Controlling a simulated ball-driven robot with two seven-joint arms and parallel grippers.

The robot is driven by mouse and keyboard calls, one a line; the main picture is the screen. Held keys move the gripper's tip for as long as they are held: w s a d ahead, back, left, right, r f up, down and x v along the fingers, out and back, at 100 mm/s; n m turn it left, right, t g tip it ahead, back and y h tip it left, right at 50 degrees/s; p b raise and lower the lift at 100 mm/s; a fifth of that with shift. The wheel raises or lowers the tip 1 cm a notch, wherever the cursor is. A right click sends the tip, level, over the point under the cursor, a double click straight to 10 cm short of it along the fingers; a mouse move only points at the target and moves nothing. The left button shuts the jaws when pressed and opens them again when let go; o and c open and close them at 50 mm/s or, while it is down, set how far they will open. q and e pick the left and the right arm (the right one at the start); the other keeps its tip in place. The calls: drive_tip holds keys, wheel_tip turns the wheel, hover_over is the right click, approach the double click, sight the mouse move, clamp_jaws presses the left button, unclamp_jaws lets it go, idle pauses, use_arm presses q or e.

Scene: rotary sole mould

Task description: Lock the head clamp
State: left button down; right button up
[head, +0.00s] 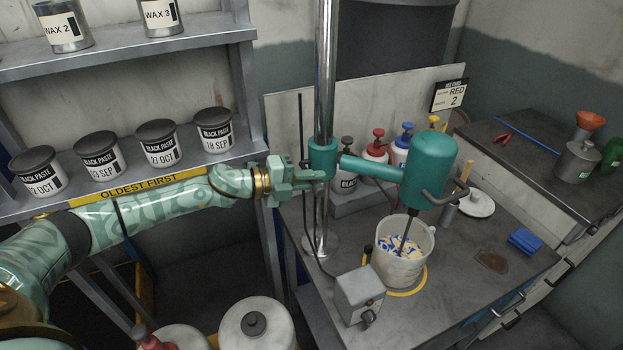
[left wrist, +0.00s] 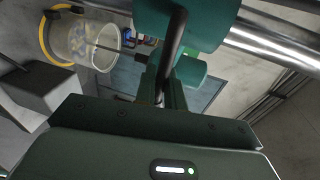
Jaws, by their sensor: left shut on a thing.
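The teal clamp collar (head: 323,155) sits around the upright steel column (head: 325,70). A teal arm (head: 370,167) runs from it to the teal mixer head (head: 430,168), whose shaft reaches down into the white bucket (head: 402,266). My left gripper (head: 316,176) is at the column, just left of and below the collar. In the left wrist view its fingers are shut on a dark lever (left wrist: 174,45) that comes from the teal collar. The lever is mostly hidden by the gripper in the head view. My right gripper is not in view.
A grey switch box (head: 360,296) stands at the bench's front left, beside the bucket. Bottles with coloured caps (head: 375,147) stand behind the mixer arm. Shelves with black paste tins (head: 157,142) are at left. A blue sponge (head: 525,241) lies at the bench's right.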

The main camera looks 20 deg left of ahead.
use_arm(q)
drive_tip(key=c, duration=1.8)
unclamp_jaws()
drive_tip(key=shift+f, duration=0.1)
drive_tip(key=shift+b+v, duration=1.15)
drive_tip(key=shift+v, duration=7)
